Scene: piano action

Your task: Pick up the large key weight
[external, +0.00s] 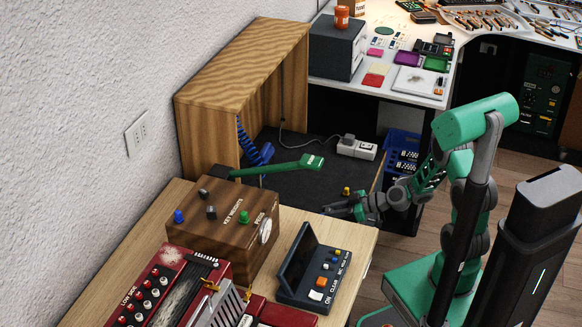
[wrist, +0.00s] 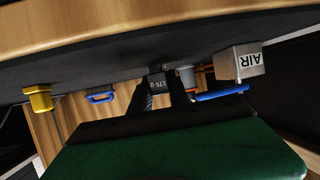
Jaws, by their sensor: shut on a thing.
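My gripper (external: 328,209) is low at the dark surface's front edge, to the right of the wooden key weights box (external: 225,235). In the wrist view my gripper (wrist: 161,90) has its two dark fingers closed on a small dark block with pale lettering that looks like "175 G", the key weight (wrist: 159,83). The fingers cover its sides. In the external view I cannot make out the weight between the fingertips. Whether it touches the dark surface is unclear.
A yellow piece (external: 346,191) stands close behind my gripper. A grey block marked "AIR" (wrist: 238,62) and a blue tool (wrist: 222,95) are right of the fingers in the wrist view. A black-screened device (external: 312,268) sits on the wooden table in front.

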